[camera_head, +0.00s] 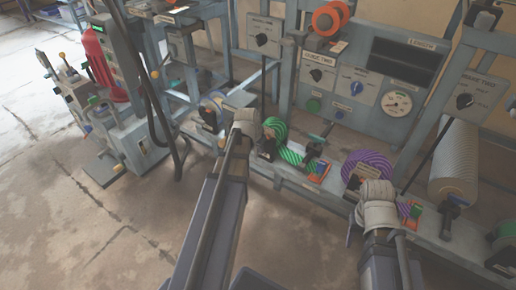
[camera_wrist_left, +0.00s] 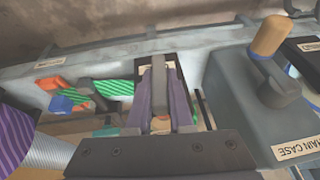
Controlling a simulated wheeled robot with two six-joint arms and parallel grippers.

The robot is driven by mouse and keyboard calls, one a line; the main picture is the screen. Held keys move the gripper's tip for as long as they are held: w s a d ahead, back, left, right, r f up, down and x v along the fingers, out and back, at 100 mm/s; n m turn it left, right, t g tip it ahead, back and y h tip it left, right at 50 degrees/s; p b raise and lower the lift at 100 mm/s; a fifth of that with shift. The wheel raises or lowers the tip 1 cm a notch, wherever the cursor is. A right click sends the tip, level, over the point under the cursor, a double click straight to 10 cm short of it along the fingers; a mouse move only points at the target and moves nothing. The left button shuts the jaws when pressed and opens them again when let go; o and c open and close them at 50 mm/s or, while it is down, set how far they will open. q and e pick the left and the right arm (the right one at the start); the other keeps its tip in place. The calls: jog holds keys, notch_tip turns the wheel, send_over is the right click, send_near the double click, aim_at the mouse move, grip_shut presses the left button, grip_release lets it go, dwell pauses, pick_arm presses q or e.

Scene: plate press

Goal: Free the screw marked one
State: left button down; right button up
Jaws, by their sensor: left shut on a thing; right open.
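My left gripper (camera_head: 262,143) reaches in at the press bed beside a green-striped roll (camera_head: 280,131). In the left wrist view its two purple-grey fingers (camera_wrist_left: 160,90) are shut on a dark grey bar-like handle (camera_wrist_left: 159,72). A small tan piece shows low between the fingers. A pale label (camera_wrist_left: 144,72) lies beside the handle, but its marking is too small to read, so I cannot tell which screw this is. My right gripper (camera_head: 378,188) is open near a purple-striped roll (camera_head: 362,160); its fingers are mostly hidden by its wrist.
A grey chain case (camera_wrist_left: 235,100) with a wooden-handled crank (camera_wrist_left: 270,40) stands close right of my left gripper. Another dark lever (camera_head: 311,153) and an orange block (camera_head: 322,168) sit along the bed. Dial panels (camera_head: 355,80) rise behind. The floor in front is clear.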

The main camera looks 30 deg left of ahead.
pick_arm(q)
jog(key=shift+a+f+h, duration=0.1)
jog(key=shift+a+h, duration=0.05)
jog(key=shift+h, duration=1.05)
jog(key=shift+f+n+h+b, duration=0.15)
jog(key=shift+n+h+b, duration=0.35)
jog(key=shift+h+b, duration=0.55)
jog(key=h+b, duration=0.3)
jog(key=h, duration=0.1)
jog(key=shift+n, duration=0.4)
jog(key=shift+h+b, duration=0.85)
jog(key=shift+b, duration=0.3)
jog(key=shift+s+d+r+n+h+b, duration=0.1)
jog(key=shift+d+r+n+h+b, duration=0.1)
jog(key=shift+n+h+b, duration=0.15)
